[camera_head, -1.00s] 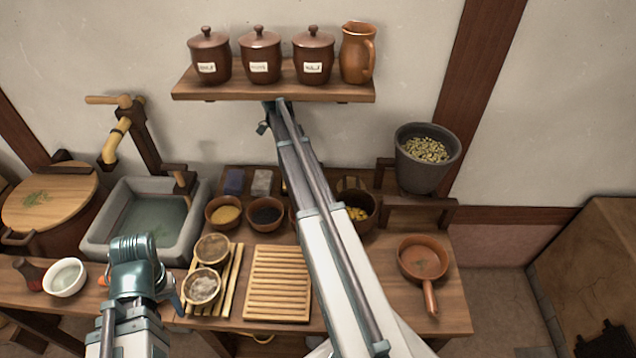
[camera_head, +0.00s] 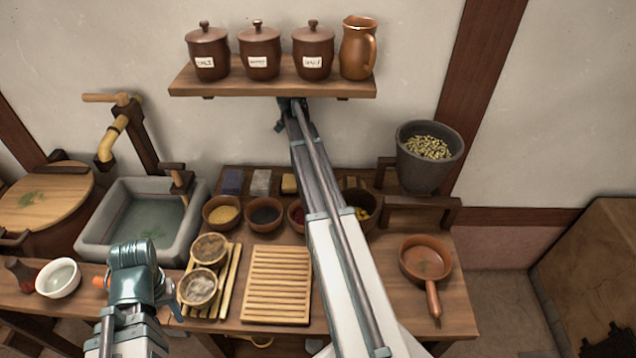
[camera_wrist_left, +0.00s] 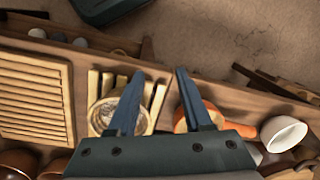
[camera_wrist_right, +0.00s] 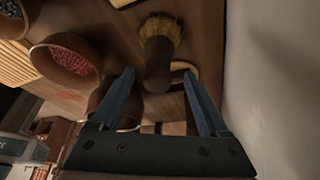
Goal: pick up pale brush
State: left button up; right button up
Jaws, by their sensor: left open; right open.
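The pale brush (camera_wrist_right: 162,30) shows in the right wrist view, with straw-coloured bristles at the top and a dark brown handle. My right gripper (camera_wrist_right: 158,72) is open, and the handle appears between its fingertips; I cannot tell how much depth lies between them. In the head view I cannot make out the brush clearly, as my right arm crosses the back of the bench. My left gripper is open in the left wrist view (camera_wrist_left: 159,71), empty, above the bench near a slatted rack and a small bowl.
A shelf (camera_head: 270,88) with lidded jars and a jug hangs above the bench. Bowls of powder (camera_head: 221,213) and dark grains (camera_head: 263,214) stand near my right arm. A grey pot (camera_head: 428,170) stands on a riser at right. A slatted board (camera_head: 276,285) lies in front.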

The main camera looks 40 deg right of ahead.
jog(key=b+x, duration=0.4)
jog(key=x, duration=0.1)
jog(key=shift+s+a+r, duration=0.1)
jog(key=shift+s, duration=0.1)
jog(key=shift+r, duration=0.15)
grip_shut()
